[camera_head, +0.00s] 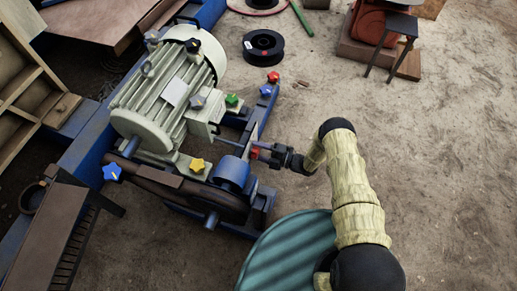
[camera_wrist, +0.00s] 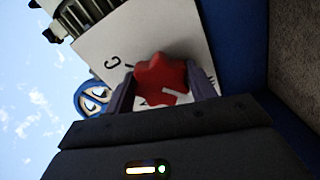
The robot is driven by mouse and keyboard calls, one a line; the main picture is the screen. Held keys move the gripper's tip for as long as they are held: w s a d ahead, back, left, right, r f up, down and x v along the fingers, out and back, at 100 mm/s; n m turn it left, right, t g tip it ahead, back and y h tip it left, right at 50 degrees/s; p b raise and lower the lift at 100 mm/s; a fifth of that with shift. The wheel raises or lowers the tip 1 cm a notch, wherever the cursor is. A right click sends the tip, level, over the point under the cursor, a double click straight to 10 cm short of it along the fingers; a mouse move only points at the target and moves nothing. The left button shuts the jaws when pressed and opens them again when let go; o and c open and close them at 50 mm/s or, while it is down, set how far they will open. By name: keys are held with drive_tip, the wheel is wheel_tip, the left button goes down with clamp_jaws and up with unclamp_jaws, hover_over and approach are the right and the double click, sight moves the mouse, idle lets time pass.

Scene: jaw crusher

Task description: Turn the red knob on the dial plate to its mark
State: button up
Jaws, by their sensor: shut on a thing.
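The red star-shaped knob (camera_wrist: 160,72) sits on the white dial plate (camera_wrist: 128,40) in the wrist view. My gripper (camera_wrist: 162,84) has one finger on each side of the knob and is shut on it. A white mark shows on the knob's lower part. Dark marks on the plate show beside the knob, some partly hidden by it and the fingers. In the head view, the knob (camera_head: 255,153) is at the end of my gripper (camera_head: 266,151), and the plate (camera_head: 252,134) is seen nearly edge-on.
A grey-green motor (camera_head: 165,95) stands on the blue frame left of my arm. Other star knobs are nearby: yellow (camera_head: 197,165), green (camera_head: 232,100), blue (camera_head: 112,172) and another red one (camera_head: 273,76). A black spool (camera_head: 263,47) lies behind. The ground at right is open.

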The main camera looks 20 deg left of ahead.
drive_tip(key=shift+n+p, duration=0.5)
drive_tip(key=shift+n, duration=0.6)
drive_tip(key=shift+d, duration=0.1)
drive_tip(key=o, duration=1)
drive_tip(key=d+p, duration=0.1)
drive_tip(key=d, duration=0.4)
drive_tip(key=s+d+p, duration=0.1)
drive_tip(key=d+p, duration=0.1)
drive_tip(key=d, duration=0.4)
drive_tip(key=d+p, duration=0.1)
drive_tip(key=d, duration=0.5)
drive_tip(key=shift+s+d+p, duration=0.15)
drive_tip(key=shift+p, duration=0.25)
